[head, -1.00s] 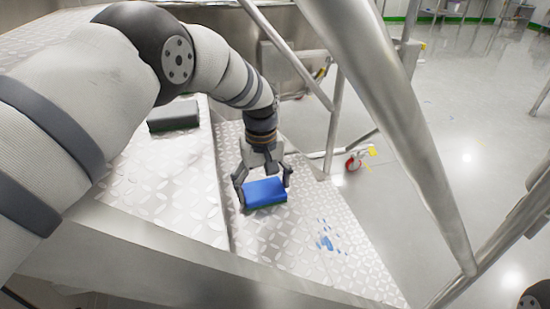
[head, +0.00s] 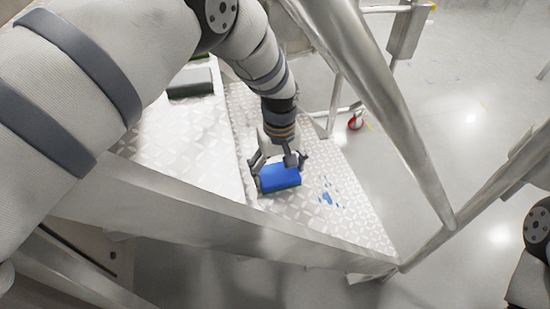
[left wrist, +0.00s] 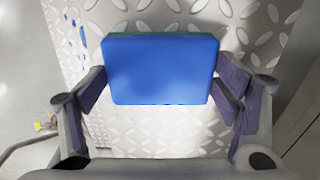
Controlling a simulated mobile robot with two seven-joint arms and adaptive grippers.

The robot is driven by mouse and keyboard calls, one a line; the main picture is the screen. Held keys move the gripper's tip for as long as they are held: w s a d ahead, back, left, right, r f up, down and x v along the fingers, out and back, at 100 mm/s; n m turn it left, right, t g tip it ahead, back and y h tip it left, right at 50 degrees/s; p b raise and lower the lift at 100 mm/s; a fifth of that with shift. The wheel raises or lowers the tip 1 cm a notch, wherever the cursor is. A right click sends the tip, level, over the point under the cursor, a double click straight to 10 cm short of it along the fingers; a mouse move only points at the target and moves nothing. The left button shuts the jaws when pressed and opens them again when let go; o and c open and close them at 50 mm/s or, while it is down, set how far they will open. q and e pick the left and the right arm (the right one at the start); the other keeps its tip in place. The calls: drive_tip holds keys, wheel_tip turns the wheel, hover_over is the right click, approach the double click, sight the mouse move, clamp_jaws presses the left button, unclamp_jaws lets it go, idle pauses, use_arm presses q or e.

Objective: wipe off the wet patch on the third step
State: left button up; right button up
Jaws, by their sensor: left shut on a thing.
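My left gripper (head: 278,167) is shut on a blue sponge (head: 281,179) with a green underside, low over the diamond-plate step. In the left wrist view the blue sponge (left wrist: 162,68) lies between the two fingers. I cannot tell whether its underside touches the metal. The wet patch (head: 328,197) is a cluster of blue drops on the same step (head: 290,222), just right of the sponge and apart from it. Some blue also shows at the upper left of the left wrist view. My right gripper is not in view.
A dark block (head: 190,83) sits on the neighbouring tread at the left. A thick metal handrail (head: 385,100) slants along the right of the steps. A metal side rail (head: 200,215) runs along the near edge. Grey floor lies beyond.

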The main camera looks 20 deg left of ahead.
use_arm(q)
drive_tip(key=shift+s+f, duration=0.15)
drive_tip(key=shift+r+p, duration=1.1)
drive_tip(key=shift+r, duration=2)
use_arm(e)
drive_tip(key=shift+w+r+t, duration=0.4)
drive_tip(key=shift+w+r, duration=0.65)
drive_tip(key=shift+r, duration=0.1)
use_arm(q)
wheel_tip(320, 180, up, 3)
drive_tip(key=shift+p, duration=0.45)
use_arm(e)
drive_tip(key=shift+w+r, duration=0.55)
